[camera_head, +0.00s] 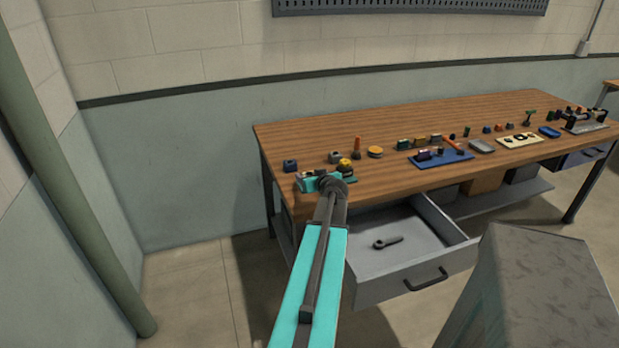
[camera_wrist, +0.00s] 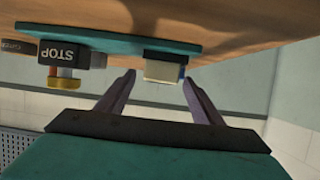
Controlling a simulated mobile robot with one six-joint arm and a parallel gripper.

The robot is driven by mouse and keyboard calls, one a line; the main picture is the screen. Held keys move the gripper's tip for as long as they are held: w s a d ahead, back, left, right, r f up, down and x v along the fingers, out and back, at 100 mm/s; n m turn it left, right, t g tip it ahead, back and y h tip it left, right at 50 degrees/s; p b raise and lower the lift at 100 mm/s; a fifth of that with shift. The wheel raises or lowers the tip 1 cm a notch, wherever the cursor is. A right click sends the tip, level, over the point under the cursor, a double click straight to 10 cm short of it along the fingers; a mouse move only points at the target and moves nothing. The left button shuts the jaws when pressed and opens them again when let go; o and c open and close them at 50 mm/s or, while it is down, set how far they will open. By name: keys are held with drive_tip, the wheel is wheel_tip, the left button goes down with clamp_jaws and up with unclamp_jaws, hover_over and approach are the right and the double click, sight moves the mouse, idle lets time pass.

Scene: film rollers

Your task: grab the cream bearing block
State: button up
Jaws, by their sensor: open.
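My gripper (camera_wrist: 159,78) is open. Its two fingers point toward the block, one on each side in the picture, and I see no clear contact. In the head view my arm reaches the left front corner of the wooden workbench (camera_head: 235,0). The arm's end covers much of the small parts there, so I cannot make out the cream block in that view.
The open drawer (camera_head: 400,251) holds a dark tool (camera_head: 388,242). A blue tray (camera_head: 455,158) and several small parts lie farther right on the bench.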

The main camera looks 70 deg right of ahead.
drive_tip(key=shift+x, duration=0.9)
drive_tip(key=c, duration=1.5)
drive_tip(key=shift+r, duration=0.15)
drive_tip(key=shift+r, duration=1.05)
drive_tip(key=s+a+r+b, duration=0.1)
drive_tip(key=s+a, duration=0.1)
drive_tip(key=s, duration=0.2)
drive_tip(key=s+a+b, duration=0.2)
drive_tip(key=s+a, duration=0.1)
drive_tip(key=s, duration=0.2)
drive_tip(key=s+a+r+b, duration=0.1)
drive_tip(key=s+a, duration=0.1)
drive_tip(key=s, duration=0.3)
drive_tip(key=shift+a+r+b, duration=0.35)
drive_tip(key=shift+a+b, duration=0.05)
